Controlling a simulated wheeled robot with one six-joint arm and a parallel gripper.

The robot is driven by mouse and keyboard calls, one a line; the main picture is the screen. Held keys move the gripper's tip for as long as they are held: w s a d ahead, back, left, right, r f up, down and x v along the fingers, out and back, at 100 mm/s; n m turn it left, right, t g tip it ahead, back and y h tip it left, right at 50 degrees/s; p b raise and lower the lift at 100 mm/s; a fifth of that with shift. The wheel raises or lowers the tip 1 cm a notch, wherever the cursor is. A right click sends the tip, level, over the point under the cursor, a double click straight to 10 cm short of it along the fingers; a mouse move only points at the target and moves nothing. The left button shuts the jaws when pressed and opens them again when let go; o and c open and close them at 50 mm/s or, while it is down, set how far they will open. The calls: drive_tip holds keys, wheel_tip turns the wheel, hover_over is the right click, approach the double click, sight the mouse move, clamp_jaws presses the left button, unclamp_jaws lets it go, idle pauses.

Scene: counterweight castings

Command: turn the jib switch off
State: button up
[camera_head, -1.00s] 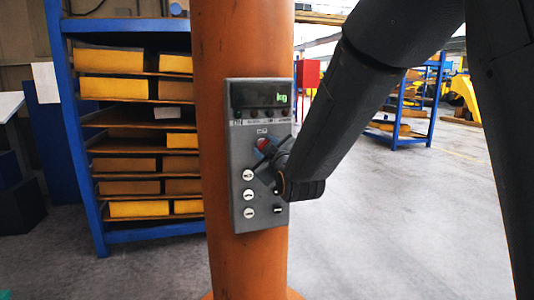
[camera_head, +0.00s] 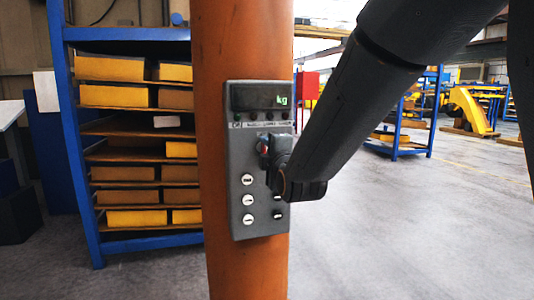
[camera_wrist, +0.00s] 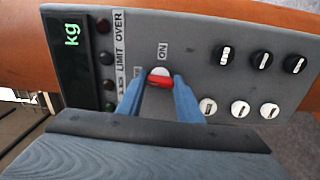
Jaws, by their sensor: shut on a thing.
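A grey control box (camera_head: 240,215) is mounted on an orange column. In the wrist view, the jib switch (camera_wrist: 160,82) has a red lever on a white round base, below an "ON" label (camera_wrist: 162,52). A second label beside it is mostly hidden by my left finger. My gripper (camera_wrist: 158,88) has its two blue fingers on either side of the red lever and is shut on it. In the head view, my gripper (camera_head: 267,153) reaches the box from the right, and the wrist hides much of the switch.
The box carries a lit green "kg" display (camera_wrist: 72,40), indicator lamps, black knobs (camera_wrist: 260,60) and white knobs (camera_wrist: 240,109). The orange column (camera_head: 245,40) stands close in front. A blue shelf rack (camera_head: 85,150) is behind left. Open floor (camera_head: 400,220) lies to the right.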

drive_tip(key=shift+n, duration=0.4)
drive_tip(key=o, duration=1.1)
drive_tip(key=shift+s, duration=0.1)
drive_tip(key=shift+b+v, duration=0.85)
drive_tip(key=shift+v, duration=2.95)
